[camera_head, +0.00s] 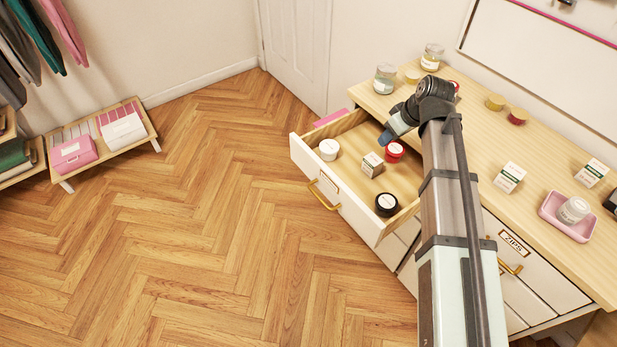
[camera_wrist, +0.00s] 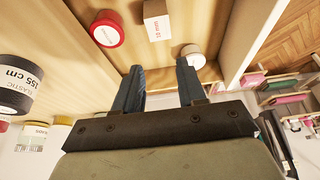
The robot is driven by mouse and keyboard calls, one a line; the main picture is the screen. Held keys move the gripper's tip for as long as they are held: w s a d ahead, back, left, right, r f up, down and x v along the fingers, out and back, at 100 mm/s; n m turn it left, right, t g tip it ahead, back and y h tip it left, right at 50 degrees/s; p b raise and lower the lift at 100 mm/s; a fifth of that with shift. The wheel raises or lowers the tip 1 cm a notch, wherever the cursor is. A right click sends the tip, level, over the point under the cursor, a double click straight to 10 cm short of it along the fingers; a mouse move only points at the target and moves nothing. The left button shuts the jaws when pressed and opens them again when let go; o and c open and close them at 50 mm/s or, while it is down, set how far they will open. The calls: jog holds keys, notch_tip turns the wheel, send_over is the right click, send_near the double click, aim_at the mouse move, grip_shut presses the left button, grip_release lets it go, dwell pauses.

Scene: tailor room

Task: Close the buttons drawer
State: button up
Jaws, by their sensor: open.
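A white-fronted drawer (camera_head: 335,209) is pulled out at the left end of the wooden-topped dresser; a small label on its front is too small to read. In it are a white round tin (camera_head: 328,149), a small box (camera_head: 372,165), a red tin (camera_head: 395,151) and a black tin (camera_head: 387,204). My gripper (camera_head: 387,136) is above the back of the drawer, beside the red tin. In the wrist view my gripper (camera_wrist: 160,87) has its two blue fingers apart with nothing between them. The red tin (camera_wrist: 107,28), box (camera_wrist: 157,20) and white tin (camera_wrist: 193,56) show past the fingers.
The dresser top (camera_head: 475,135) holds jars, small boxes and a pink tray (camera_head: 567,217). A drawer labelled ZIPS (camera_head: 508,250) is closed at the right. The floor (camera_head: 200,220) before the open drawer is clear. A low shelf (camera_head: 100,150) stands at far left.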

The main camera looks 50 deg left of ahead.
notch_tip(320, 180, up, 7)
jog(key=shift+f, duration=0.15)
jog(key=c, duration=0.6)
jog(key=s+a+f+n+t+h, duration=0.1)
jog(key=s, duration=0.1)
jog(key=s+a+f+n+t+h, duration=0.1)
jog(key=s+f+n, duration=0.1)
jog(key=s+a+f+n+t+h, duration=0.1)
jog(key=s+f+h, duration=0.1)
jog(key=shift+s+a+f, duration=0.25)
jog(key=shift+s, duration=0.1)
grip_shut()
jog(key=s+a+r+n+t, duration=0.25)
jog(key=s+n+t, duration=0.25)
jog(key=s, duration=0.4)
jog(key=s+a+r+n+t, duration=0.1)
jog(key=s+a+n+t, duration=0.35)
jog(key=s, duration=0.55)
jog(key=s+a+r+n+t, duration=0.2)
jog(key=s+n+t, duration=0.35)
jog(key=s, duration=0.35)
jog(key=m, duration=0.1)
send_near(311, 170)
jog(key=shift+h, duration=0.3)
jog(key=w, duration=0.7)
jog(key=shift+a, duration=0.25)
